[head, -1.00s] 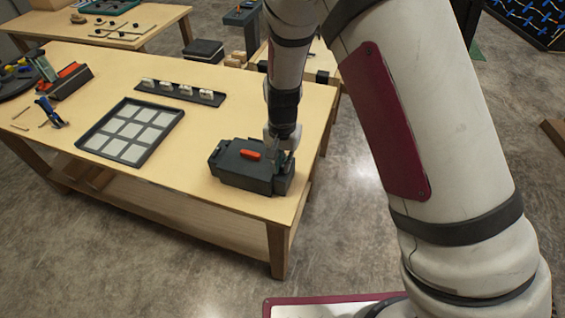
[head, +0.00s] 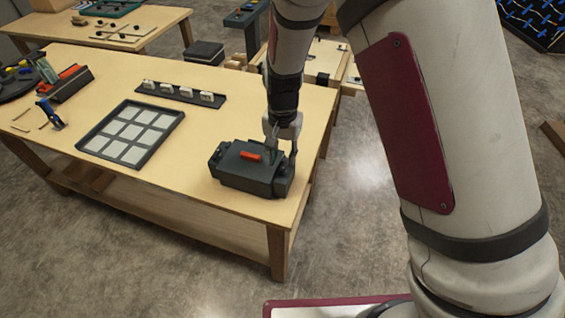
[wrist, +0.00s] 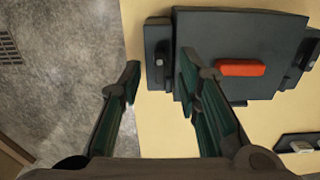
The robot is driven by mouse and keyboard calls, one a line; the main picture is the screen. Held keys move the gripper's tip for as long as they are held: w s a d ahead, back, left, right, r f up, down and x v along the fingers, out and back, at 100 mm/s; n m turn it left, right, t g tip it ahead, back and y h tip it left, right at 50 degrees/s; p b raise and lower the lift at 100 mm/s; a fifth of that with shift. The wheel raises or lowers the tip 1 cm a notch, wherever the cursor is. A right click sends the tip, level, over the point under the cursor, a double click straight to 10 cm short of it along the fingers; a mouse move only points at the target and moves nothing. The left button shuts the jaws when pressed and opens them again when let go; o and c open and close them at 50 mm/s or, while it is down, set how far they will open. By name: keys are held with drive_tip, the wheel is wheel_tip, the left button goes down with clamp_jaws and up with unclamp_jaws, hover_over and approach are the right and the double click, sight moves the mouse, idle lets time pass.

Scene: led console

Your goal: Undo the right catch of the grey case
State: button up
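The grey case (head: 240,176) sits shut on the front right of the wooden table, with a red handle (head: 250,156) on its lid. In the wrist view its lid (wrist: 215,35) and handle (wrist: 240,68) show, with a dark catch block at each end. The right catch (wrist: 158,60) is at the left in that view; the other (wrist: 306,60) is at the far right. My gripper (head: 281,155) is over the case's right end. In the wrist view its fingers (wrist: 162,82) are apart and empty, the catch showing beyond the gap. I cannot tell contact or the catch's position.
A tray of pale squares (head: 90,147) lies left of the case. A dark strip with several white pieces (head: 180,94) is behind it. The table's right edge is close to the case. Bare tabletop (head: 215,125) lies between the tray and case.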

sight(283, 169)
wheel_tip(283, 169, up, 8)
idle(0.6)
drive_tip(key=s+d+r+n+t, duration=0.1)
drive_tip(key=s+d+r, duration=0.15)
drive_tip(key=r, duration=0.25)
drive_tip(key=s+d+r+t+y, duration=0.1)
drive_tip(key=s+d+r, duration=0.1)
drive_tip(key=d+r, duration=0.25)
drive_tip(key=s+d+r+n, duration=0.1)
drive_tip(key=s+d+r, duration=0.2)
drive_tip(key=r, duration=0.3)
drive_tip(key=s+d+r+n+t, duration=0.1)
drive_tip(key=s+d+r, duration=0.1)
drive_tip(key=s+d, duration=0.2)
drive_tip(key=s+d+r+n+t+h, duration=0.1)
drive_tip(key=s+d+r+t, duration=0.1)
drive_tip(key=s, duration=0.8)
drive_tip(key=shift+d+r+t, duration=0.3)
drive_tip(key=shift+d+r, duration=0.55)
drive_tip(key=shift+d, duration=0.1)
drive_tip(key=shift+s, duration=0.1)
